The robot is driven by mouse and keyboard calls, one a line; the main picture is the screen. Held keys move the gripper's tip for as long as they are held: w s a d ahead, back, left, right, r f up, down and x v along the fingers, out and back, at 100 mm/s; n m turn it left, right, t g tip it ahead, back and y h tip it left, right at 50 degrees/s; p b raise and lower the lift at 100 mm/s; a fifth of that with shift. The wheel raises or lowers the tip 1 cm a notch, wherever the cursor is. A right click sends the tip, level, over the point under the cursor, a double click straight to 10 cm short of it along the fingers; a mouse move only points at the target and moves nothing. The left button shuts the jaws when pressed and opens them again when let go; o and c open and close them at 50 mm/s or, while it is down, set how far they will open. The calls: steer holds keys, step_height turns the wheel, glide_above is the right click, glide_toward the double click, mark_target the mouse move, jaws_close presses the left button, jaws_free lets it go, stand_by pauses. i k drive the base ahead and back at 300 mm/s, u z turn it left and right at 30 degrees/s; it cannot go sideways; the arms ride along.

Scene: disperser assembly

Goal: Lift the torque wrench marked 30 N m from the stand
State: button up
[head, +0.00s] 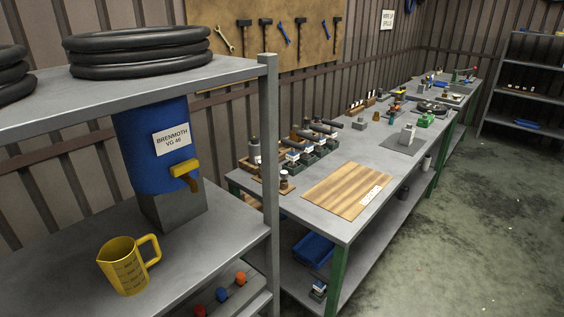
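Several tools with dark cylindrical handles (325,128) lie side by side in a dark stand or rack at the left end of the long workbench, near the wall. They look like the torque wrenches, and small white labels (292,156) show at their near ends. The markings are too small to read, so I cannot tell which one is marked 30 N m. The lower parts of the tools are partly hidden by the rack and by each other. My gripper is not in view.
A grey shelf post (270,150) stands in front of the bench's left end. The shelf holds a blue drum (150,150), a yellow jug (128,265) and black hoses (140,50). A wooden board (345,188) lies on the bench (330,228). The floor (480,220) at right is open.

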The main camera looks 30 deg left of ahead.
mark_target(309, 147)
steer(key=u, duration=1.25)
steer(key=i, duration=1)
steer(key=u, duration=1.75)
